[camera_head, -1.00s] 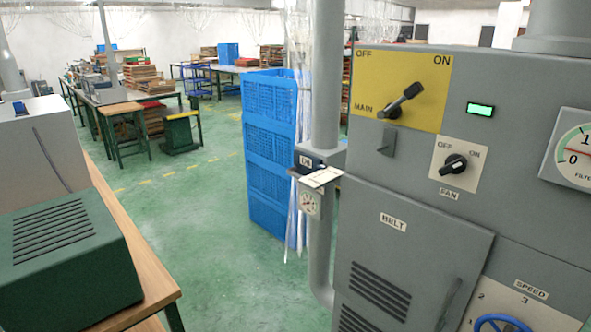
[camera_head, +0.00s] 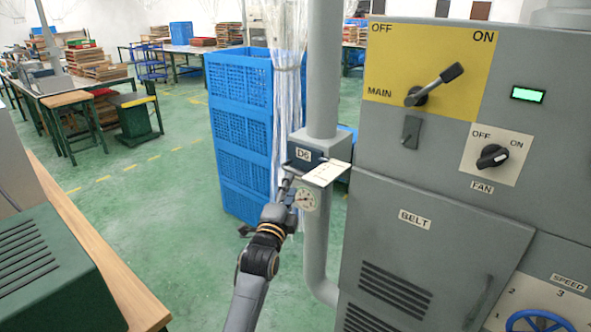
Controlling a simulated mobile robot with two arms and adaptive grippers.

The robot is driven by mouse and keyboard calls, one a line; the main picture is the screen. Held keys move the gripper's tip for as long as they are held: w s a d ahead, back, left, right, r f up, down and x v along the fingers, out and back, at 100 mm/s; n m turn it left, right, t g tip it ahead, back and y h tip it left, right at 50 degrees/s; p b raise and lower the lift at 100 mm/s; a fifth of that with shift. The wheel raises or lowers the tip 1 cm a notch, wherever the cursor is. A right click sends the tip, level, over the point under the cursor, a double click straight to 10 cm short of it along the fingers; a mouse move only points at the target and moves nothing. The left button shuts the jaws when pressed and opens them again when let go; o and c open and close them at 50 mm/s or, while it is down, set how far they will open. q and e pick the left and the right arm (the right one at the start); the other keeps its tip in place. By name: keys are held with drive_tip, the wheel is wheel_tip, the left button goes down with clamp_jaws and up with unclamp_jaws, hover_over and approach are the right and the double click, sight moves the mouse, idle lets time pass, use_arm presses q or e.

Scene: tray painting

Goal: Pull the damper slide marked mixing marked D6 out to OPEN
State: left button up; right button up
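The damper slide marked D6 (camera_head: 303,155) sits in a dark housing on the grey vertical duct, left of the grey machine. A pale plate or tag (camera_head: 327,173) sticks out at its front right. My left gripper (camera_head: 286,184) is up close at the left front of the damper, below the D6 label. It is small and partly hidden by my own wrist, so I cannot tell whether its fingers are open or touch the slide. My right gripper is not in view.
The grey machine (camera_head: 400,190) with MAIN lever (camera_head: 435,85), FAN knob (camera_head: 492,156) and BELT door fills the right. Blue crates (camera_head: 240,120) are stacked behind the duct. A green box (camera_head: 40,265) on a wooden-edged table stands at left. Green floor is open between.

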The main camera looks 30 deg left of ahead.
sight(295, 173)
use_arm(q)
drive_tip(key=shift+p+x, duration=0.55)
drive_tip(key=shift+x, duration=3)
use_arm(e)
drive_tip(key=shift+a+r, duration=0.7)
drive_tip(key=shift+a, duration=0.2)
use_arm(q)
drive_tip(key=shift+c, duration=0.2)
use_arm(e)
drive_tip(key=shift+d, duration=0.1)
use_arm(q)
clamp_jaws()
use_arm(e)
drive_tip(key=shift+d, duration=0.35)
